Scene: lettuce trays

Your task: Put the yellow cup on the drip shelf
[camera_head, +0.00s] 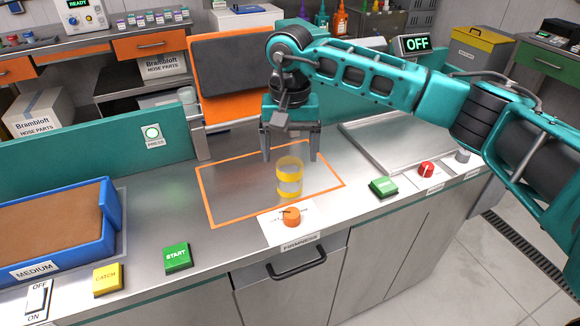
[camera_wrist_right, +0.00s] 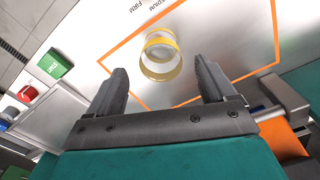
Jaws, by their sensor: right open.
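The yellow cup (camera_head: 289,180) is a clear cylinder with yellow bands at top and bottom. It stands upright on the metal counter, inside an orange outlined area (camera_head: 222,200). My right gripper (camera_head: 290,157) is open, fingers pointing down, just above and behind the cup in the head view. In the right wrist view the cup (camera_wrist_right: 160,57) shows just beyond the open, empty fingers of my right gripper (camera_wrist_right: 160,68), not gripped. I cannot tell which surface is the drip shelf. My left gripper is not in view.
An orange and black hinged lid (camera_head: 232,75) stands raised behind the area. An orange knob (camera_head: 292,212) is in front of the cup. Green (camera_head: 383,187) and red (camera_head: 426,170) buttons are right.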

